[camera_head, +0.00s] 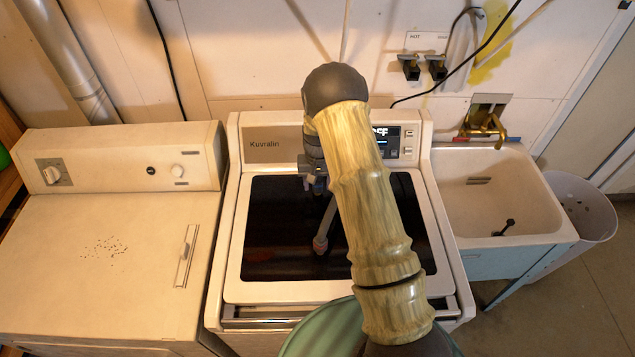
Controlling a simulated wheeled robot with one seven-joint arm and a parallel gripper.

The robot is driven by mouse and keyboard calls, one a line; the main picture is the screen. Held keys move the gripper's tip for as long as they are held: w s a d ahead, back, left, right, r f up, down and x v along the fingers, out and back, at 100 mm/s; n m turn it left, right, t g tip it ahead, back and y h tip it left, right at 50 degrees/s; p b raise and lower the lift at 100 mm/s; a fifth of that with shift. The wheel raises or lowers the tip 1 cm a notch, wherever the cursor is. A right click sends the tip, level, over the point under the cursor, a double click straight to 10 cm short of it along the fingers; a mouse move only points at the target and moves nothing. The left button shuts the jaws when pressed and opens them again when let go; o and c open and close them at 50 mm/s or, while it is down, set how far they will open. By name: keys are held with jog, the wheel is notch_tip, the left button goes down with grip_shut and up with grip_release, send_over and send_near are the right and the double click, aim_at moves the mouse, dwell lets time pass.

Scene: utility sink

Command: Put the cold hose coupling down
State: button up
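My gripper (318,186) is over the dark glass lid of the washer, partly hidden behind my own arm. Its fingers are small and dark here, and I cannot make out the gap between them. A grey hose-like length (329,218) slants down and left from beside the gripper. It ends in a dull pinkish tip (320,244) that looks like the hose coupling. Whether the fingers hold this length, and whether its tip touches the lid, I cannot tell.
The washer (262,291) stands between a cream dryer (140,255) at left and a utility sink (500,200) at right. HOT and cold valves (424,68) are on the wall behind. The dryer top is mostly clear, with dark specks. A white bin (580,205) stands right of the sink.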

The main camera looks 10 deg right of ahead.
aim_at(318, 179)
notch_tip(318, 179, up, 12)
jog(key=b, duration=0.3)
jog(key=shift+r, duration=0.15)
dwell(0.6)
jog(key=s+r+n+t, duration=0.1)
jog(key=s+r, duration=0.1)
jog(key=s, duration=1)
jog(key=s+r+n+t, duration=0.1)
jog(key=s+r, duration=0.2)
jog(key=s, duration=1)
jog(key=shift+s+r+t, duration=0.15)
jog(key=shift+t, duration=0.15)
jog(key=b+x, duration=0.2)
jog(key=shift+s+b, duration=0.15)
jog(key=shift+b, duration=0.2)
